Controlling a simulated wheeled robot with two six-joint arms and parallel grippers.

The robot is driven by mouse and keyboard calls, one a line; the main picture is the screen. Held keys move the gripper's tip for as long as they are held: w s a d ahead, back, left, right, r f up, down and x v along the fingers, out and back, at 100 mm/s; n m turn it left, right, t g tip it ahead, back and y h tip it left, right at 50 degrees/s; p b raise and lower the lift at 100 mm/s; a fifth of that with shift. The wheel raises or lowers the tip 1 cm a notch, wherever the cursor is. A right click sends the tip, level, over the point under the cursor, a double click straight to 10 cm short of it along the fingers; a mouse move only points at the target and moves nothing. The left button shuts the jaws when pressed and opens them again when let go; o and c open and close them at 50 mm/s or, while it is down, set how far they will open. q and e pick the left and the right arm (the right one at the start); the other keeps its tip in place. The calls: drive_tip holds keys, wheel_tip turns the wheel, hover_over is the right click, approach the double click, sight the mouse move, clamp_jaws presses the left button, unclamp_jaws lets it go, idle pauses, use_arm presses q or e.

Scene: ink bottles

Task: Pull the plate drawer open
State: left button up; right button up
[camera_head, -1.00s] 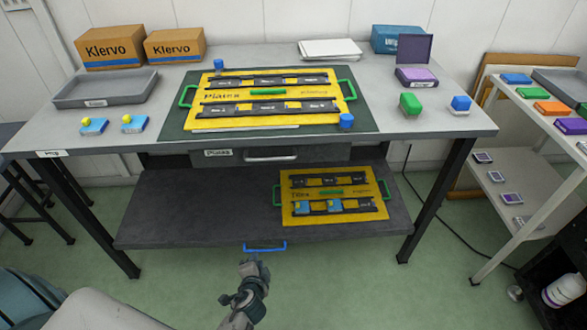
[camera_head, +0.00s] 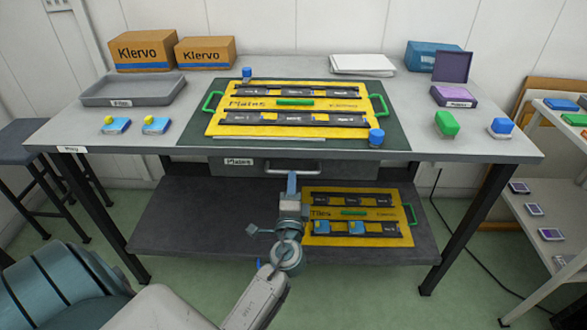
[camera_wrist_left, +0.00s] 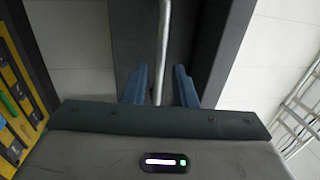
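The plate drawer (camera_head: 222,168) sits under the tabletop and looks shut, with a "Plates" label on its front. Its metal bar handle (camera_head: 312,169) runs across the front, and in the left wrist view the handle (camera_wrist_left: 163,45) shows as a pale upright bar. My left gripper (camera_head: 292,175) is at the handle in the head view. In the left wrist view, my left gripper (camera_wrist_left: 160,88) has its two blue fingers apart on either side of the bar, with gaps on both sides. My right gripper is in neither view.
The lower shelf (camera_head: 190,215) juts out below the drawer and carries a yellow "Tiles" board (camera_head: 330,240). A black table leg (camera_head: 447,220) stands at the right. The floor in front is clear.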

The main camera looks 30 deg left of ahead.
use_arm(q)
drive_tip(key=shift+p+x, duration=0.3)
drive_tip(key=shift+x, duration=1.9)
drive_tip(key=shift+c, duration=0.5)
drive_tip(key=shift+f, duration=0.1)
clamp_jaws()
